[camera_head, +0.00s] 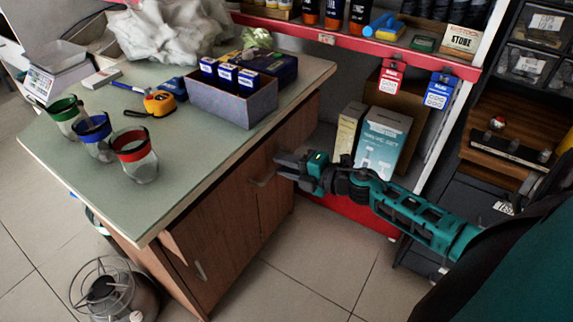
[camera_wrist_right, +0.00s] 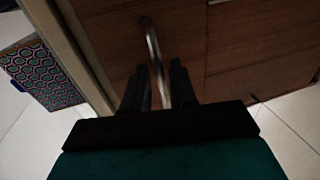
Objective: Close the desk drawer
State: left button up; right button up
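The wooden desk (camera_head: 190,225) has a pale green top and brown fronts on its right side. A metal handle (camera_head: 263,180) sits on the front by my right gripper (camera_head: 288,166), which reaches in from the right. In the right wrist view the handle (camera_wrist_right: 153,50) runs between the two dark fingers of my right gripper (camera_wrist_right: 160,85). The fingers are apart, and contact with the handle cannot be told. A panel edge (camera_head: 170,248) stands out at the desk's near corner; how far any drawer is pulled out is unclear. My left gripper is not in view.
The desktop holds a grey box (camera_head: 232,103) of small cartons, a tape measure (camera_head: 160,102) and several banded jars (camera_head: 135,155). Red shelving (camera_head: 350,45) and boxes (camera_head: 382,138) stand behind my right arm. A round wire-topped object (camera_head: 112,290) is on the floor. The tiled floor (camera_head: 310,265) in front is clear.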

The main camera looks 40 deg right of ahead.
grip_shut()
dwell(1.1)
